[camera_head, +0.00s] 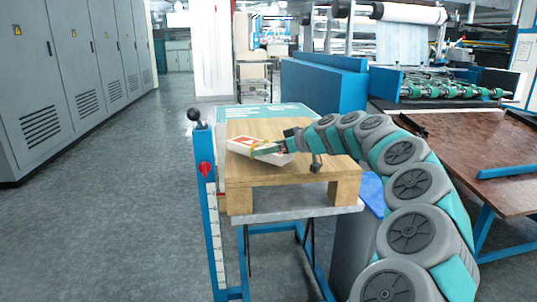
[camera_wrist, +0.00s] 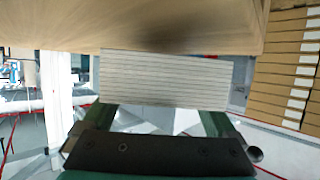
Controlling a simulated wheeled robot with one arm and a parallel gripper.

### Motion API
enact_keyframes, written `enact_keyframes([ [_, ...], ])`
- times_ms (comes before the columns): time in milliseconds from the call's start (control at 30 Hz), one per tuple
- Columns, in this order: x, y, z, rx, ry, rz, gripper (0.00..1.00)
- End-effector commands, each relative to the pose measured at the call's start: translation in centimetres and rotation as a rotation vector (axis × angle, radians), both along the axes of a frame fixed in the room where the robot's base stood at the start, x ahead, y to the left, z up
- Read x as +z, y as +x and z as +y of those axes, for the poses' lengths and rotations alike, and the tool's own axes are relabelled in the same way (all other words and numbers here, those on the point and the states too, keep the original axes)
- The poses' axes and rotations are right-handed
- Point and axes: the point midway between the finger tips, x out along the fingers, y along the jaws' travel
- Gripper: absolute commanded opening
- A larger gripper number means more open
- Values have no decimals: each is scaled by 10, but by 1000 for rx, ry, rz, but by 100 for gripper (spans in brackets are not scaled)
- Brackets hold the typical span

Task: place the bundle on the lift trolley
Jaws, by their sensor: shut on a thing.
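The bundle (camera_head: 262,151) is a white stack with a red and yellow printed top in the head view. The wrist view shows its layered sheet edges (camera_wrist: 165,82). My gripper (camera_head: 279,149) is shut on the bundle, with green fingers at either side in the wrist view (camera_wrist: 164,112). The bundle is at the wooden pallet (camera_head: 290,182), over its left part, slightly tilted. A dark shadow lies beside it on the wood in the wrist view; I cannot tell whether they touch. The pallet rests on the lift trolley (camera_head: 206,185), which has a blue post and grey platform.
A blue machine box (camera_head: 322,88) and a roller machine (camera_head: 440,92) stand behind and right. A brown table (camera_head: 475,160) is at the right. Grey cabinets (camera_head: 75,70) line the left. Floor (camera_head: 110,210) left of the trolley is clear. Stacked brown boxes (camera_wrist: 287,70) show in the wrist view.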

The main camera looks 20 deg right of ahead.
Motion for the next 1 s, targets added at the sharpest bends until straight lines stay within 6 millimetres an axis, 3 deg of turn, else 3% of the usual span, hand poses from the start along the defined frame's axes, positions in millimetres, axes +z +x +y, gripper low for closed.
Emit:
enact_keyframes([
  [133,-18,0,0,-2,2,0,14],
  [533,-23,0,0,-1,-1,-2,14],
  [567,-23,0,0,-1,-2,-1,96],
  [600,-22,0,0,-1,-1,-2,100],
  [1000,-18,-6,-4,-2,-1,-3,100],
])
